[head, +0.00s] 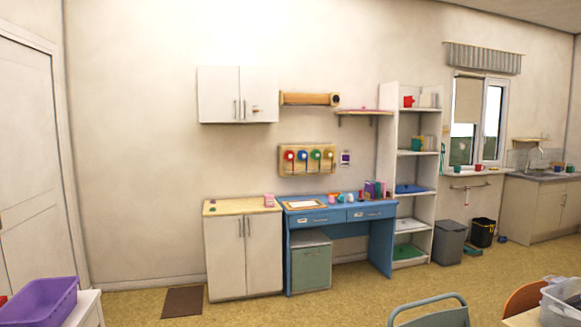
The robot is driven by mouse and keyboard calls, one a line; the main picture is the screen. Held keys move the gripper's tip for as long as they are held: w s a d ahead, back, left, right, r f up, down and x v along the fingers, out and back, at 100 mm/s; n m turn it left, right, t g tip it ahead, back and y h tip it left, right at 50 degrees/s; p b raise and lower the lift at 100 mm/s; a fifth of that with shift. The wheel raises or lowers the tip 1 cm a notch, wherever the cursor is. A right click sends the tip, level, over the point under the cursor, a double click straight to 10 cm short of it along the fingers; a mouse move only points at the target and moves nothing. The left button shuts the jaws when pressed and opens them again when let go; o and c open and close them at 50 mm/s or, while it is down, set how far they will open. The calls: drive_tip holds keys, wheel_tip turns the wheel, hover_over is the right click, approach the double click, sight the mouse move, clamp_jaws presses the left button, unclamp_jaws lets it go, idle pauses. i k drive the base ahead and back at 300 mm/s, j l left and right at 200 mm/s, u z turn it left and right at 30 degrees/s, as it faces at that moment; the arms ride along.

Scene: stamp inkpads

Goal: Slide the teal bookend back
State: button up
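I see the blue desk (330,228) against the far wall, with a few upright purple and pink books (374,189) at its right end. A narrow greenish or teal edge shows beside these books, but it is too small to tell whether it is the teal bookend. My gripper is not in view.
A beige cabinet (243,255) stands left of the desk and the tall shelf (388,130) right of it. A dark mat (183,302) lies on the floor. Chairs (435,312) and a clear bin (562,300) are near right; a purple crate (40,300) is near left. The floor before the desk looks clear.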

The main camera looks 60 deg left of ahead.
sight(416, 144)
drive_tip(key=u, duration=1.7)
